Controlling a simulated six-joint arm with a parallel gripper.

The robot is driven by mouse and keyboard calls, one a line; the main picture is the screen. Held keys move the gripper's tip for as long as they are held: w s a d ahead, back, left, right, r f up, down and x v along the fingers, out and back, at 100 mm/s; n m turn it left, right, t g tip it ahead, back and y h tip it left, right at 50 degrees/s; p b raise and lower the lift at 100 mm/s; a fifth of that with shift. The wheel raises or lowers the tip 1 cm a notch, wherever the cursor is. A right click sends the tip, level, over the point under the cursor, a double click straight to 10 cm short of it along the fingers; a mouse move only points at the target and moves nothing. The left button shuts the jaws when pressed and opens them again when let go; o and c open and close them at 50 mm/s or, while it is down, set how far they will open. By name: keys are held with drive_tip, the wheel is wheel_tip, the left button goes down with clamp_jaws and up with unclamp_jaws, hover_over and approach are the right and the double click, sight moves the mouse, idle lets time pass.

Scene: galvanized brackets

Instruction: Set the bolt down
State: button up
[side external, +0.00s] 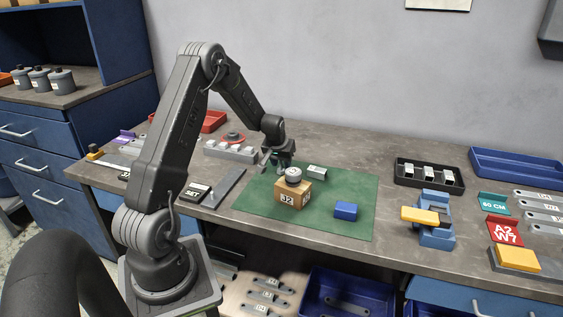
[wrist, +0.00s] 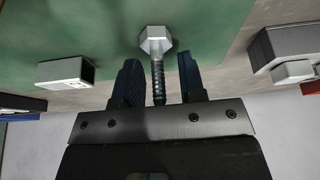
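The bolt (wrist: 157,65) shows in the wrist view with its hex head over the green mat (wrist: 100,25) and its threaded shank pointing back between my fingers. My gripper (wrist: 158,60) is open around the shank, with a visible gap on both sides. In the side view my gripper (side external: 281,160) is low over the back part of the green mat (side external: 255,205).
A metal bracket (side external: 317,172) and a blue block (side external: 345,211) are on the mat. A grey fixture (side external: 230,151) is left.

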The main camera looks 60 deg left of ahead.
drive_tip(key=v, duration=1.1)
drive_tip(key=d+r+m, duration=0.2)
drive_tip(key=d+r, duration=0.5)
drive_tip(key=d, duration=0.3)
drive_tip(key=s+d+r+m+t+h, duration=0.1)
drive_tip(key=s+d+r+m, duration=0.1)
drive_tip(key=s+d, duration=0.7)
drive_tip(key=s+d+r+m+t+h, duration=0.1)
drive_tip(key=s+d+r+m+h, duration=0.1)
drive_tip(key=s+d, duration=0.7)
drive_tip(key=d+r+m, duration=0.1)
drive_tip(key=d+m, duration=0.1)
drive_tip(key=d, duration=0.3)
drive_tip(key=shift+d+r+m, duration=0.2)
drive_tip(key=shift+m, duration=0.2)
